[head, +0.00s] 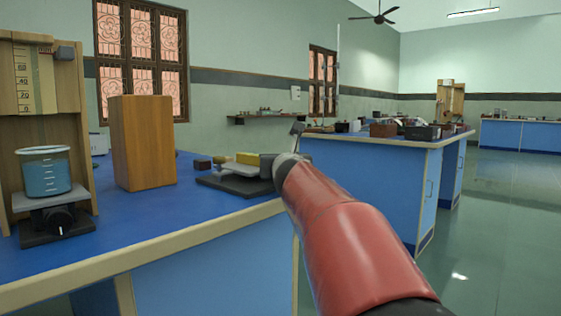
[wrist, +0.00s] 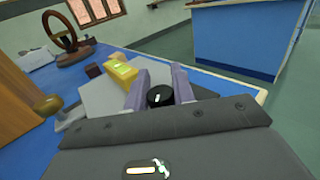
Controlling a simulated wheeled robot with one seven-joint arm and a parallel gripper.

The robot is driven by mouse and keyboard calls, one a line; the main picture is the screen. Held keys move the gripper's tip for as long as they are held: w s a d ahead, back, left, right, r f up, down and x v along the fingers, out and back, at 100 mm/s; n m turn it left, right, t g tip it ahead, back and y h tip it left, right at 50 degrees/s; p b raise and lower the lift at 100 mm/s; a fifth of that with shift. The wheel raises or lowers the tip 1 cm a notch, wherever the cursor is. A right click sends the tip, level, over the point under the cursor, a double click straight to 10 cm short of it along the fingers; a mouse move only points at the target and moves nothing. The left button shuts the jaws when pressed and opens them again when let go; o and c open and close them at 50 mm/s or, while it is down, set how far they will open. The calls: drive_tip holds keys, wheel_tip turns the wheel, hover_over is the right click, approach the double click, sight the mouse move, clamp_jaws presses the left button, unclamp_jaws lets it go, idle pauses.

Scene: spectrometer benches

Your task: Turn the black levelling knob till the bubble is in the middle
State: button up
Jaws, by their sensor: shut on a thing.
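The black levelling knob (wrist: 160,97) with a white mark sits between the two grey-purple fingers of my gripper (wrist: 160,84) in the wrist view. My gripper is shut on the knob. Beyond it lies a grey plate (wrist: 100,100), with a yellow block (wrist: 121,72) that looks like the spirit level. A small pale spot shows on its top, but the bubble's position is too small to read. In the head view the yellow level (head: 248,158) rests on the pale plate (head: 232,171), above a dark base; my arm hides the knob there.
A wooden block (head: 142,143) stands to the left on the blue bench (head: 190,210). Farther left, a beaker of blue liquid (head: 48,173) stands on a small jack with its own black knob (head: 60,221). A ring-shaped instrument (wrist: 68,37) stands behind. The floor at right is clear.

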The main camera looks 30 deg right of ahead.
drive_tip(key=o, duration=1)
drive_tip(key=shift+s, duration=0.1)
drive_tip(key=v, duration=0.7)
drive_tip(key=shift+s+a, duration=0.1)
drive_tip(key=shift+s, duration=0.2)
